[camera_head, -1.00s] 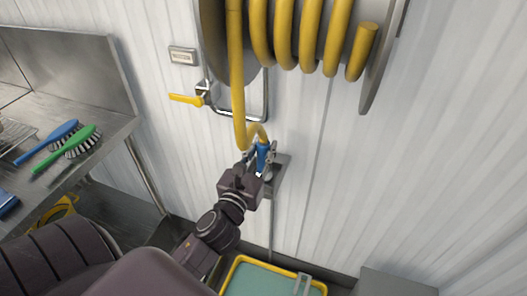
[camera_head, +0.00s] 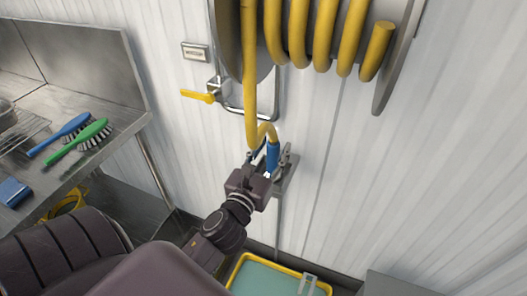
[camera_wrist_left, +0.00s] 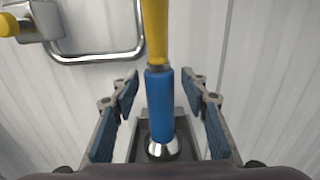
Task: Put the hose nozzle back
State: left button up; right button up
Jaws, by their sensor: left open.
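The hose nozzle has a blue grip (camera_wrist_left: 160,100) and a metal tip, and hangs from the yellow hose (camera_head: 249,90). In the left wrist view its tip sits at a grey wall holder (camera_wrist_left: 142,127); how deep it sits I cannot tell. In the head view the blue nozzle (camera_head: 273,158) is upright in front of the wall holder (camera_head: 287,176). My left gripper (camera_head: 266,162) is open at the nozzle. In the left wrist view its fingers (camera_wrist_left: 160,107) stand apart on both sides of the blue grip, with gaps. My right gripper is not in view.
The hose reel (camera_head: 388,65) hangs above on the white wall. A yellow-handled valve (camera_head: 198,96) and a bent metal pipe sit left of it. A steel table (camera_head: 120,117) with brushes is at left. A yellow-rimmed teal tub (camera_head: 238,268) stands below.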

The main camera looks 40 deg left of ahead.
pick_arm(q)
jog(key=shift+b+v, duration=1.6)
jog(key=shift+v, duration=4.1)
jog(key=s+d+f+n+g+h, duration=0.1)
jog(key=s+d+f+n+g, duration=0.3)
jog(key=f, duration=1.1)
jog(key=f+n+g+h, duration=0.15)
jog(key=f+n, duration=0.45)
jog(key=f, duration=0.8)
jog(key=s+d+f+n+g+h, duration=0.1)
jog(key=s+d+f+n+g, duration=0.3)
jog(key=f, duration=1.1)
jog(key=s+a+f+n+g, duration=0.2)
jog(key=s+f+n+g, duration=0.5)
jog(key=s+f+n, duration=0.9)
jog(key=s+f+h, duration=0.1)
jog(key=s+f, duration=0.5)
jog(key=s, duration=0.2)
jog(key=shift+n, duration=0.4)
jog(key=shift+s, duration=0.1)
